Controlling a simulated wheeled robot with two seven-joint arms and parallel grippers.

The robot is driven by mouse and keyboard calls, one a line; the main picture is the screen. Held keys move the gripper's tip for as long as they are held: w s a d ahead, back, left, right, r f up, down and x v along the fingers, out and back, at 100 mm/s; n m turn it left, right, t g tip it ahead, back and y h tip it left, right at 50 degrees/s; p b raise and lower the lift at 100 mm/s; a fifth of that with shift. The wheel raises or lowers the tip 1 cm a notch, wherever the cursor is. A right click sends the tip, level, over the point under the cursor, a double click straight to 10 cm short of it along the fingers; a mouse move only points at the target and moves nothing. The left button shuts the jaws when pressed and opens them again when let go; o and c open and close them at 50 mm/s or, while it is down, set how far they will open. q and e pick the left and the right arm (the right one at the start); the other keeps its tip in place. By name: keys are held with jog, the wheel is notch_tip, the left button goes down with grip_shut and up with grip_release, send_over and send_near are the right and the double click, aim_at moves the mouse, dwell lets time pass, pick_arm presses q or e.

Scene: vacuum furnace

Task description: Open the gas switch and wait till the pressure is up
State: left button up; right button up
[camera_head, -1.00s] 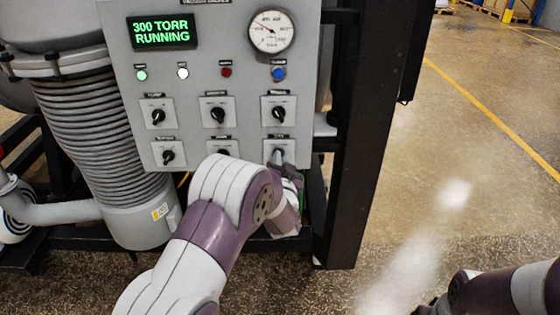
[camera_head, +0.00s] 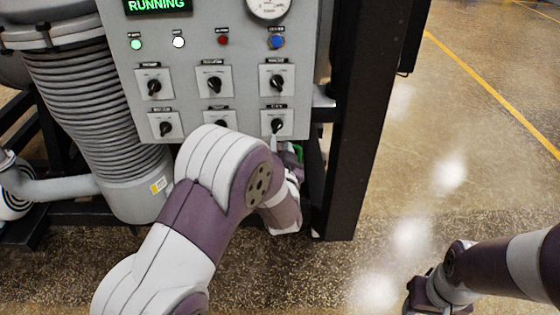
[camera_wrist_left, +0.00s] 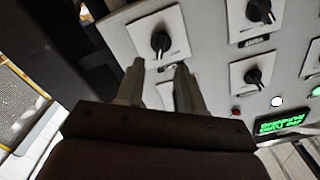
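The grey control panel (camera_head: 195,105) carries two rows of black rotary switches; their labels are too small to read, so I cannot tell which is the gas switch. My left gripper (camera_head: 276,143) is just below the bottom-right switch (camera_head: 277,125). In the left wrist view its fingers (camera_wrist_left: 160,72) are apart and empty, with that switch (camera_wrist_left: 160,42) beyond their tips. The green display (camera_head: 157,5) reads "RUNNING"; its upper line is cut off. The pressure gauge (camera_head: 268,6) is cut by the top edge. My right gripper (camera_head: 432,295) hangs at the lower right, its fingers unclear.
Green (camera_head: 136,44), white (camera_head: 178,42), red (camera_head: 223,40) and blue (camera_head: 277,41) lights or buttons sit above the switches. A black frame post (camera_head: 355,130) stands right of the panel, a ribbed pipe (camera_head: 90,110) left. Floor at right is clear.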

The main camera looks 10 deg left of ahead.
pick_arm(q)
jog(key=v, duration=0.6)
